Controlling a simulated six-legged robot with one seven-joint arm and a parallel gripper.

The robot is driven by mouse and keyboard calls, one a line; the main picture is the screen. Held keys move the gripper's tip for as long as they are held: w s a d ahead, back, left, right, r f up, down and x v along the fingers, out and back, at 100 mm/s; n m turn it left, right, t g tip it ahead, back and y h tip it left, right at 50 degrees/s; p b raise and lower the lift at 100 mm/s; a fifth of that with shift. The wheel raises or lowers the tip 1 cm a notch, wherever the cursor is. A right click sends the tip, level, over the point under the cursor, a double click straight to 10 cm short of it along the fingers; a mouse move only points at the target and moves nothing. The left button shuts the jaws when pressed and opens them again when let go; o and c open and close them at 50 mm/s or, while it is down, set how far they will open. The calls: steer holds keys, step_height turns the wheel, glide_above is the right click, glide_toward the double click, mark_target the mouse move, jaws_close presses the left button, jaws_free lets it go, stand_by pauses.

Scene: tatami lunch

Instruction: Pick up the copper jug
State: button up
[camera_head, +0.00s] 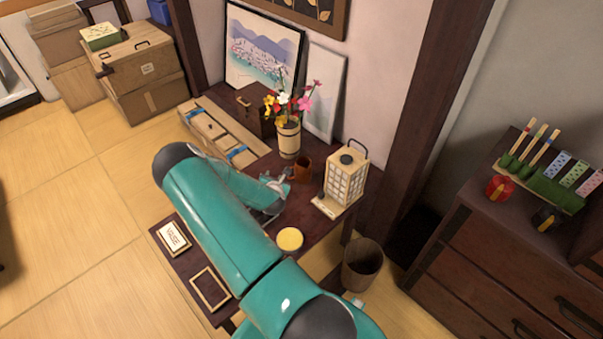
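The copper jug (303,169) is a small reddish-brown vessel. It stands upright on the dark low table, between the flower vase and the paper lantern. My teal arm reaches across the table from the lower right. My gripper (278,190) is just to the left of and nearer than the jug, close to the tabletop. A small gap seems to lie between them. The fingers are small and partly hidden by my arm, so whether they are open or shut is unclear.
A wooden vase (289,141) with flowers stands behind the jug. A paper lantern (345,178) stands to its right. A yellow round object (290,239) lies in front. A long wooden box (222,132) and a dark box (256,108) are at the back left. A bin (361,265) stands on the floor.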

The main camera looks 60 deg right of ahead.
mark_target(299, 171)
steer(key=s+d+f+n+t, duration=0.2)
steer(key=s+f+n, duration=0.4)
steer(key=f+n, duration=0.15)
steer(key=shift+m, duration=0.35)
steer(key=x, duration=0.8)
steer(key=shift+s+d+f, duration=0.1)
steer(key=shift+d+f, duration=0.1)
steer(key=shift+d, duration=0.15)
steer(key=x, duration=0.4)
steer(key=shift+s+d, duration=0.25)
steer(key=shift+d, duration=0.1)
steer(key=shift+w+d+f, duration=0.25)
steer(key=shift+w+d, duration=0.15)
steer(key=shift+w, duration=0.05)
steer(key=shift+c, duration=0.4)
jaws_close()
